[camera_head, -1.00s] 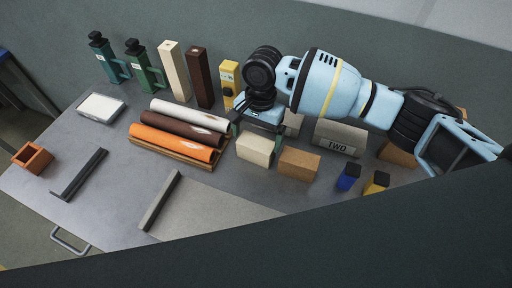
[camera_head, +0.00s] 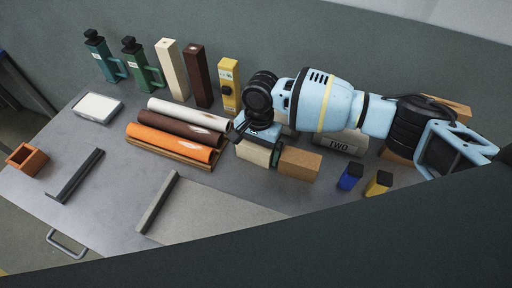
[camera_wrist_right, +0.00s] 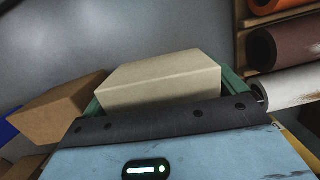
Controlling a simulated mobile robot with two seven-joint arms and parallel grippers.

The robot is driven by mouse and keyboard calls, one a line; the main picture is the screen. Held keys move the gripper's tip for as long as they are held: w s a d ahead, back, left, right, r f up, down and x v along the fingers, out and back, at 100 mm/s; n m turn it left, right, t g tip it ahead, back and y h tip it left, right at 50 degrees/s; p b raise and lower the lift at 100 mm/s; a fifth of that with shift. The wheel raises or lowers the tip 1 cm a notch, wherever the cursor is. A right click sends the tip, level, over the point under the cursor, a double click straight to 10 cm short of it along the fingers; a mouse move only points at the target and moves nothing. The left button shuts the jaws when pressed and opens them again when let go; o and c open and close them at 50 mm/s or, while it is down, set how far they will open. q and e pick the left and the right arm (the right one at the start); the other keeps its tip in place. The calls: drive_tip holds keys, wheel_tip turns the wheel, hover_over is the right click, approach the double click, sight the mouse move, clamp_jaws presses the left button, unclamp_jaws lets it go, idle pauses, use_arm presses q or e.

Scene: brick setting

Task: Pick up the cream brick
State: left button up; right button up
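The cream brick (camera_head: 254,153) lies on the grey table, just left of a tan-brown brick (camera_head: 299,162). My right gripper (camera_head: 257,146) is down over it from above, with one green finger on each side of it. In the right wrist view the cream brick (camera_wrist_right: 160,78) sits between the two green fingers, which are very close to its ends; firm contact cannot be made out. The gripper's dark edge hides the brick's near lower part. The brick rests at table height. My left gripper is not in view.
A wooden rack (camera_head: 172,150) with orange, brown and white rolls stands close on the left. A grey block marked TWO (camera_head: 345,143) is to the right. Blue (camera_head: 350,176) and yellow (camera_head: 378,184) small items stand in front. Tall blocks and bottles line the back.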

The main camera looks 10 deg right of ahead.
sight(254, 144)
drive_tip(key=c, duration=0.7)
drive_tip(key=shift+r, duration=0.15)
wheel_tip(254, 144, up, 9)
drive_tip(key=shift+f+p, duration=0.1)
drive_tip(key=shift+p, duration=0.55)
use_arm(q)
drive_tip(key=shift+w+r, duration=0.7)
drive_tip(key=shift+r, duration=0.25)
use_arm(e)
drive_tip(key=shift+r, duration=0.55)
